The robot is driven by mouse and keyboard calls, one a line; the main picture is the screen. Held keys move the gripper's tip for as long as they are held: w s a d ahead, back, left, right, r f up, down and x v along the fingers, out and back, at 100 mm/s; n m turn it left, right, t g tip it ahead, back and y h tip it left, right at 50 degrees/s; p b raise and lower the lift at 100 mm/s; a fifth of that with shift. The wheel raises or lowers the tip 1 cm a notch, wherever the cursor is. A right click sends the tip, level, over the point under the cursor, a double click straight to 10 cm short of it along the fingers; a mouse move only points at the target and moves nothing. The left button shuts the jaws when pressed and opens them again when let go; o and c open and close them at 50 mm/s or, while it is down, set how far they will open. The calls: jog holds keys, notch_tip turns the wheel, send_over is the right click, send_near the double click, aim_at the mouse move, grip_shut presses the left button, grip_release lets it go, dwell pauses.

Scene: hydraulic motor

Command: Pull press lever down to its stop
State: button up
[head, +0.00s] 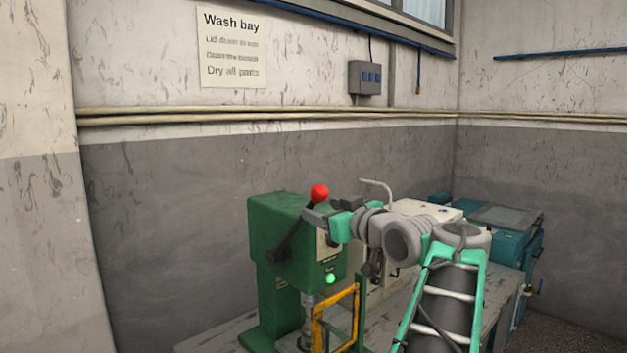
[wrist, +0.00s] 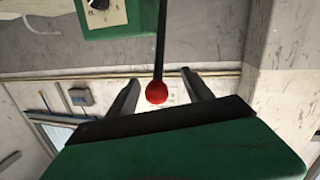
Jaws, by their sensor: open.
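The press lever is a dark rod (head: 292,240) with a red ball knob (head: 319,193), on the side of the green press (head: 272,222). The lever is raised, slanting up to its knob. My gripper (head: 318,214) is close to the knob in the head view, and its fingers partly cover the rod. In the wrist view, the red knob (wrist: 156,92) shows between the two spread dark fingers of my gripper (wrist: 160,76), with gaps on both sides. The gripper is open and holds nothing. How far the knob is in depth from the fingers I cannot tell.
A green lamp (head: 330,279) glows on the press front. A yellow guard frame (head: 335,318) stands below it. A teal machine (head: 510,235) stands at the right, beyond my arm. A bench (head: 215,343) carries the press. The wall is behind.

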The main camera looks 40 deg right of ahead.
aim_at(325, 195)
jog(key=r, duration=0.2)
jog(key=s+r, duration=0.1)
jog(key=shift+s+d+n+t, duration=0.1)
jog(key=shift+d+n+t, duration=0.2)
jog(key=shift+d+t, duration=0.1)
jog(key=w+p, duration=0.1)
jog(key=w, duration=0.1)
jog(key=w+p, duration=0.1)
jog(key=w, duration=0.2)
jog(key=w+d+p, duration=0.1)
jog(key=w, duration=0.1)
jog(key=shift+w, duration=0.4)
jog(key=shift+f, duration=0.1)
jog(key=shift+c, duration=0.3)
grip_shut()
